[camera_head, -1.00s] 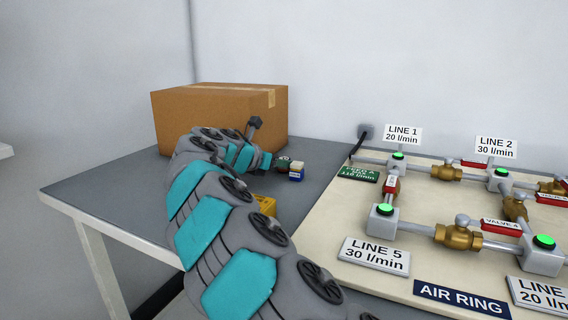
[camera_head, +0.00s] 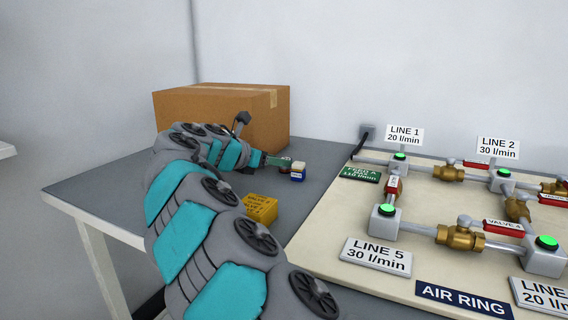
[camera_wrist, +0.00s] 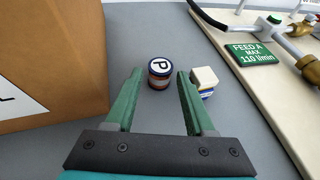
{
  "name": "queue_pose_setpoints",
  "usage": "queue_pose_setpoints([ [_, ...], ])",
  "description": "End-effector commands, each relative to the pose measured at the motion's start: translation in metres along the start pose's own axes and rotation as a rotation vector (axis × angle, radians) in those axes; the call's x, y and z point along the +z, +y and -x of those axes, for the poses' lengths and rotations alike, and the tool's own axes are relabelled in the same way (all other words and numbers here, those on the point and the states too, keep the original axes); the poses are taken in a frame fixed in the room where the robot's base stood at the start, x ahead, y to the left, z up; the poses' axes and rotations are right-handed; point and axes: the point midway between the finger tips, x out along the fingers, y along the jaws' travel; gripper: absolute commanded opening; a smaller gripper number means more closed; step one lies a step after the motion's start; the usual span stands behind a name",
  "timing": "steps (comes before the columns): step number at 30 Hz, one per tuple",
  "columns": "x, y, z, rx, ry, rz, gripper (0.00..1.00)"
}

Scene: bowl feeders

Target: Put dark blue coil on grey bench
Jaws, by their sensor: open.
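A small block with a cream top and dark blue sides, which looks like the dark blue coil (camera_head: 297,173), stands on the grey bench (camera_head: 320,152). In the wrist view the coil (camera_wrist: 205,78) is just right of my right finger, outside the jaws. My gripper (camera_wrist: 160,76) is open and low over the bench. In the head view my gripper (camera_head: 276,160) is partly hidden by my arm.
A yellow labelled block (camera_head: 261,208) is on the bench nearer me. A large cardboard box (camera_head: 222,103) stands at the back left, close to my gripper. The valve board (camera_head: 330,225) with pipes and signs lies to the right. Bare bench shows left of my arm.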

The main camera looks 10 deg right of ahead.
Motion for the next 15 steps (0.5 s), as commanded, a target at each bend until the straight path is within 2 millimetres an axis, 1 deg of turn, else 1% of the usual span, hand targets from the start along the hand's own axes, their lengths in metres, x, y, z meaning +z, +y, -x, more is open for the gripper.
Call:
queue_pose_setpoints([
  [1, 0.000, 0.001, 0.013, 0.004, -0.002, 0.000, 0.54],
  [6, 0.000, 0.001, 0.046, 0.004, -0.001, 0.001, 0.54],
  [9, -0.001, 0.001, 0.060, 0.001, 0.001, 0.001, 0.54],
  [12, -0.001, 0.000, 0.070, -0.002, 0.002, 0.001, 0.54],
  [13, -0.001, 0.000, 0.072, -0.002, 0.002, 0.001, 0.55],
  [15, 0.000, 0.000, 0.076, 0.001, 0.004, -0.007, 0.63],
])
